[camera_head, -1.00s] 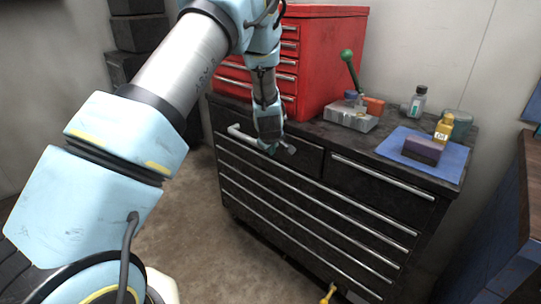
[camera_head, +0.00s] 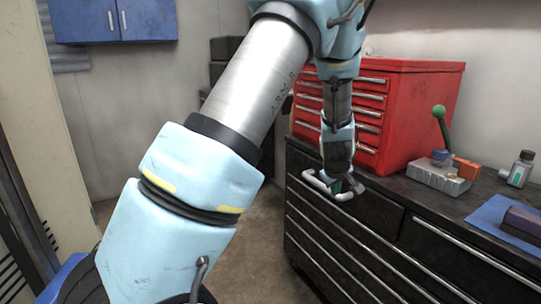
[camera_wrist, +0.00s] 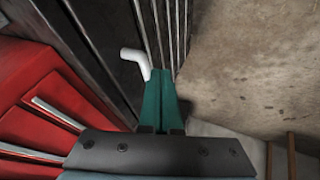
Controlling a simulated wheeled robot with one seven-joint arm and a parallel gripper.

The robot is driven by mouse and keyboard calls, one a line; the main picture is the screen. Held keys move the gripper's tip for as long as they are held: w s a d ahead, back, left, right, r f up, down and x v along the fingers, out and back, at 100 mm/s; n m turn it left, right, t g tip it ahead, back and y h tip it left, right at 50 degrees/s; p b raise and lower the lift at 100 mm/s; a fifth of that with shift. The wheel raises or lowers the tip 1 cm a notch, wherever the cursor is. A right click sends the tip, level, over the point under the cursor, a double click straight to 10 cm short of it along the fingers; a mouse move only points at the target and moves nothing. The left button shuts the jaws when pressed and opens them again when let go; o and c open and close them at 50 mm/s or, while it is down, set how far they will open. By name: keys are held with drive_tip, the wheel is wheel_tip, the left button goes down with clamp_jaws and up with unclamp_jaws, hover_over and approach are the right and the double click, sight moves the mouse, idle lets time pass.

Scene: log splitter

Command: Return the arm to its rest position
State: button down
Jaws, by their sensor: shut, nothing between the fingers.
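My arm reaches across the head view, with my gripper (camera_head: 347,186) low in front of the black tool cabinet (camera_head: 375,215). The gripper is beside the pale handle (camera_head: 318,185) of the cabinet's top left drawer; I cannot tell whether they touch. In the wrist view the teal fingers of my gripper (camera_wrist: 161,73) are together with nothing between them. The handle's bent white end (camera_wrist: 136,60) shows just left of the fingertips. The drawer looks shut.
A red tool chest (camera_head: 425,110) stands on the cabinet. Bare floor (camera_wrist: 240,70) is clear beside the cabinet.

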drive_tip(key=s+a+r+m+g+y, duration=0.1)
drive_tip(key=s+a+r, duration=0.1)
drive_tip(key=a, duration=0.6)
drive_tip(key=s+a+r+m+g, duration=0.1)
drive_tip(key=s+a+r, duration=0.15)
drive_tip(key=a, duration=0.65)
drive_tip(key=s+a+r+m+g+y+p, duration=0.1)
drive_tip(key=s+a+r+m+g, duration=0.1)
drive_tip(key=s+a, duration=1.1)
drive_tip(key=shift+s+a+r+m+g+y, duration=0.15)
drive_tip(key=shift+a+r+m+g+y, duration=0.25)
drive_tip(key=shift+a, duration=0.8)
drive_tip(key=shift+r, duration=0.1)
